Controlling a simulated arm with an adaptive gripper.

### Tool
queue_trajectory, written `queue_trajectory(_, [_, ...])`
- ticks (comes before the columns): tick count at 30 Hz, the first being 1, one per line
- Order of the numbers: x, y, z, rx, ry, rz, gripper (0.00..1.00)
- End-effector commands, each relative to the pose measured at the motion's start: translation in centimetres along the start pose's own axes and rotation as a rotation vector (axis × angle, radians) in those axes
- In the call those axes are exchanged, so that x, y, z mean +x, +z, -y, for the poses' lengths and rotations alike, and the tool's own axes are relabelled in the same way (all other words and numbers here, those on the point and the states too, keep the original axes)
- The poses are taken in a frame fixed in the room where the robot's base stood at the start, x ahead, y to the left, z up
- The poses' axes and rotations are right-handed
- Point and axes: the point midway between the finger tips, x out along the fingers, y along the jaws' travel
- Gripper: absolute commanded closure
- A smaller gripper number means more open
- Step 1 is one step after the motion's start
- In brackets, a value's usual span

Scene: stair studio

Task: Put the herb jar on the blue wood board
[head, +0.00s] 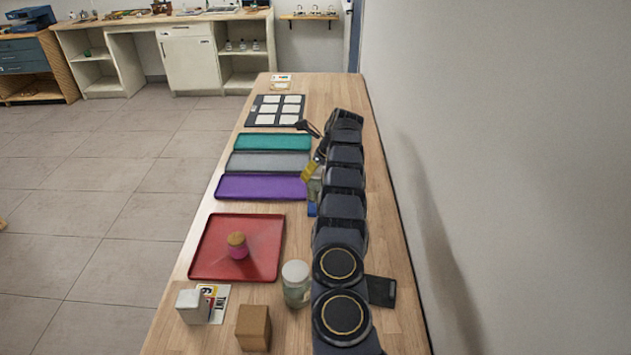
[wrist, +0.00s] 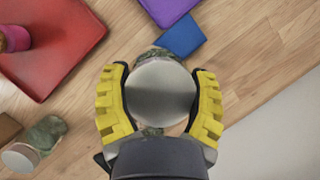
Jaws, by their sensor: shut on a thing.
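My gripper (head: 309,172) is shut on a glass jar with a pale lid and greenish contents, which I take as the herb jar (wrist: 160,90). In the wrist view the yellow fingers of my gripper (wrist: 160,103) sit on either side of the jar. In the head view the jar (head: 314,190) is partly hidden by my arm. The blue wood board (wrist: 181,35) lies just beyond the jar in the wrist view. In the head view only a sliver of the board (head: 311,210) shows beside my arm. I cannot tell the jar's height above the table.
A similar jar (head: 296,284) stands near a wooden block (head: 253,328) and a white cube (head: 192,306). Purple (head: 260,187), grey (head: 268,161) and teal (head: 272,142) trays lie left of my arm. A wall stands right.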

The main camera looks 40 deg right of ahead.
Motion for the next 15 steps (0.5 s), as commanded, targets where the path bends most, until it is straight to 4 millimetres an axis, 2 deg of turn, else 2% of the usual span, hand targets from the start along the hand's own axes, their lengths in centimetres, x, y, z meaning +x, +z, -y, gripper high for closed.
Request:
queue_trajectory(11, [0.9,0.2,0.4,-0.001,-0.001,0.005,0.70])
queue_trajectory(15, [2.8,-0.8,0.3,0.002,0.006,0.001,0.70])
